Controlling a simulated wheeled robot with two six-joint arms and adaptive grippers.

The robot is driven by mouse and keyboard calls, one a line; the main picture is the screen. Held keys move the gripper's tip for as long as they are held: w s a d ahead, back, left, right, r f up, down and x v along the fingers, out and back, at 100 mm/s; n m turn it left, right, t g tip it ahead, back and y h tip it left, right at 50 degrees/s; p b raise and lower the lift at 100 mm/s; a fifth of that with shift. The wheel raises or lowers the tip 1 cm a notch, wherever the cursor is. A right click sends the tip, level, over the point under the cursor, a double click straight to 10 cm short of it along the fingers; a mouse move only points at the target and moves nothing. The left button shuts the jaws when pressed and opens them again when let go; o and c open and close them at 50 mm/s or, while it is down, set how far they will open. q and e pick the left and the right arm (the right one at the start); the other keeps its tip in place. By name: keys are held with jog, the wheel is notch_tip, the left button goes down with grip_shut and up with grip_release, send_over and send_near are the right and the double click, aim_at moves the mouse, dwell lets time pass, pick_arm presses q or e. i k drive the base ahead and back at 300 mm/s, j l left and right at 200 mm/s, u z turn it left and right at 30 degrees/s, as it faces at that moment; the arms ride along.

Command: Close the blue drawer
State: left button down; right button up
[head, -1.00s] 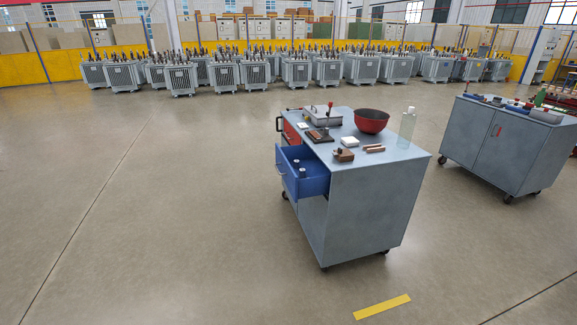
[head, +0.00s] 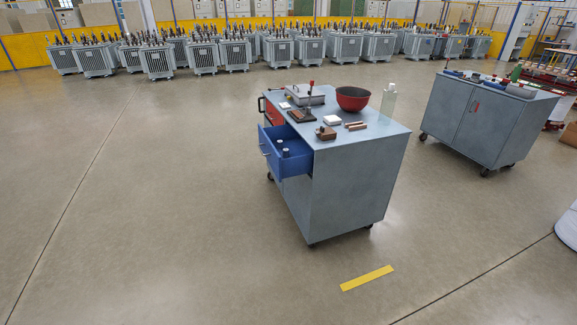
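The blue drawer (head: 292,166) is pulled out of the left side of a grey wheeled cabinet (head: 355,185). It has a light handle (head: 264,146) on its outer front, and a few small dark cylinders (head: 285,152) stand inside. A red drawer (head: 270,113) sits beside it, farther back, with a dark handle. Neither of my grippers is in view.
On the cabinet top are a red bowl (head: 353,98), a clear bottle (head: 388,101), a metal box (head: 305,95) and small parts. A second grey cabinet (head: 485,120) stands at the right. Grey transformers (head: 205,55) line the back. The floor (head: 150,220) left of the drawer is clear.

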aim_at(301, 160)
jog(key=i+j+z, duration=0.95)
jog(key=i, duration=0.15)
